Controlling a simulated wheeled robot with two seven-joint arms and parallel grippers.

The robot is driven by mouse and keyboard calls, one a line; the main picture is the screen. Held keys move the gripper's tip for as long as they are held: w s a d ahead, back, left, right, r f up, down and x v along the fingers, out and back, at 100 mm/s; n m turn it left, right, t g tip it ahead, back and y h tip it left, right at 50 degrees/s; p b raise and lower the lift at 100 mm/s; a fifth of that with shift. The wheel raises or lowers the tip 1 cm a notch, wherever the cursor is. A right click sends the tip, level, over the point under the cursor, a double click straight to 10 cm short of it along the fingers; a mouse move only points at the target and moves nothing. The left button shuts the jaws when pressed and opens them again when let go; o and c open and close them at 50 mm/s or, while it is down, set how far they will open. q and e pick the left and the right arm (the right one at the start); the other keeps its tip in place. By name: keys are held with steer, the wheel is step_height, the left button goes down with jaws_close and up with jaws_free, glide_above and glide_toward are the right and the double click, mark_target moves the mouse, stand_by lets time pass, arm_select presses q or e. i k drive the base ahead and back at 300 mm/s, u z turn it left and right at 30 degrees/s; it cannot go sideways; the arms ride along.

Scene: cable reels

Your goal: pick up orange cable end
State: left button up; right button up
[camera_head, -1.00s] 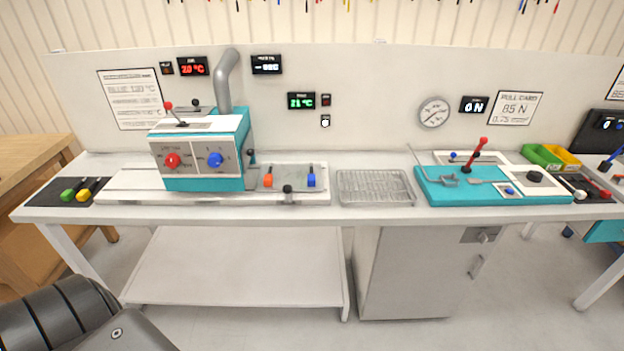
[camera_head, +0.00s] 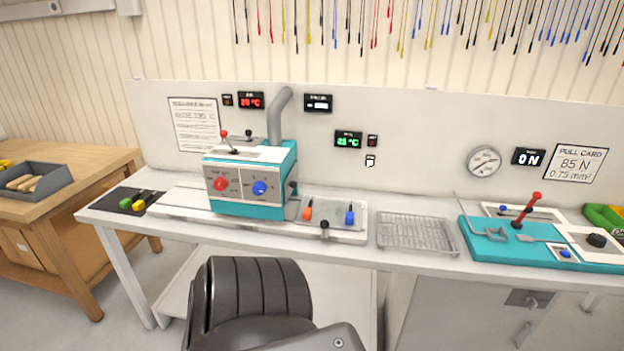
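A small orange piece (camera_head: 308,210) stands on the white plate (camera_head: 334,234) of the bench machine, left of a similar blue piece (camera_head: 349,214). It is the only clearly orange item here, but it is too small to tell whether it is a cable end. Many thin coloured cables hang along the top of the wall, among them a yellow one (camera_head: 405,28); I cannot pick out an orange one. A dark grey link of my own arm rises at the bottom middle. Neither gripper's fingers show.
The teal machine (camera_head: 244,212) stands on the white bench, with a wire rack (camera_head: 415,236) and a teal pull tester (camera_head: 500,250) to its right. A dark mat (camera_head: 125,196) lies at the left end. A wooden table (camera_head: 75,185) with a grey bin (camera_head: 38,182) stands left.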

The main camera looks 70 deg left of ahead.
mark_target(307, 213)
steer(key=z, duration=0.05)
steer(key=i, duration=1.1)
steer(key=u, duration=1.4)
